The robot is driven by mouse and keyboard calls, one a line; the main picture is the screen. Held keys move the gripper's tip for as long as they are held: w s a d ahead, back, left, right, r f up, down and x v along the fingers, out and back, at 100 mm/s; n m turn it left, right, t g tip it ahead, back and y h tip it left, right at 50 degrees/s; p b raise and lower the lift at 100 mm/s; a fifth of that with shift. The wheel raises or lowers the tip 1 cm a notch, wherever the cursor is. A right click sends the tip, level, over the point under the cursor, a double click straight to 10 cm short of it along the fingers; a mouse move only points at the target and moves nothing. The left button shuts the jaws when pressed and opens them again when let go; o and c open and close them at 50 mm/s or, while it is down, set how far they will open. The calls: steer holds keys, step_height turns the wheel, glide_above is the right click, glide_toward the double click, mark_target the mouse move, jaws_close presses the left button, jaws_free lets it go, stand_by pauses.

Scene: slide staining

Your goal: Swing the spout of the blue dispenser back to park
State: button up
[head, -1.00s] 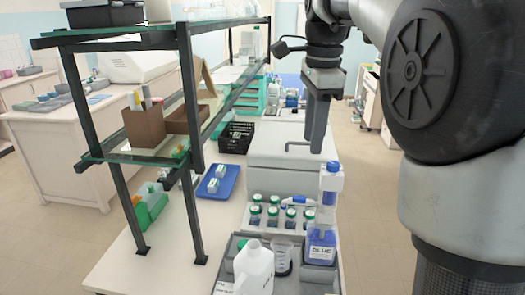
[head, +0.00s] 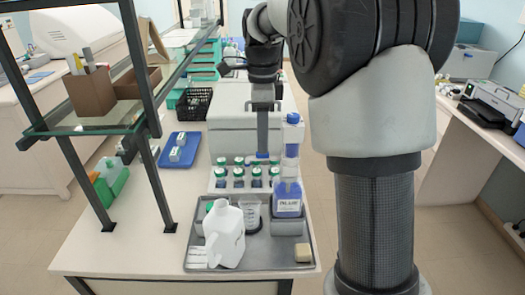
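The blue dispenser (head: 288,198) stands upright in a grey holder at the right of the grey tray (head: 262,262). It has a label, a tall clear neck and a blue and white head. Its blue and white spout (head: 258,159) sticks out to the left, over the back row of small bottles. My gripper (head: 263,151) points straight down just left of the dispenser's neck, with its tips close to the spout. Whether they touch it I cannot tell. The fingers show edge-on, so their opening is hidden.
A white jug (head: 225,236) and a clear beaker (head: 249,213) stand on the tray, left of the dispenser. Several green-capped bottles (head: 238,172) fill a rack behind. A glass shelf on dark posts (head: 147,190) rises at left. A blue tray (head: 179,149) lies beyond.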

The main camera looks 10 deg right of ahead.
mark_target(264, 159)
steer(key=shift+f, duration=2.05)
jaws_close()
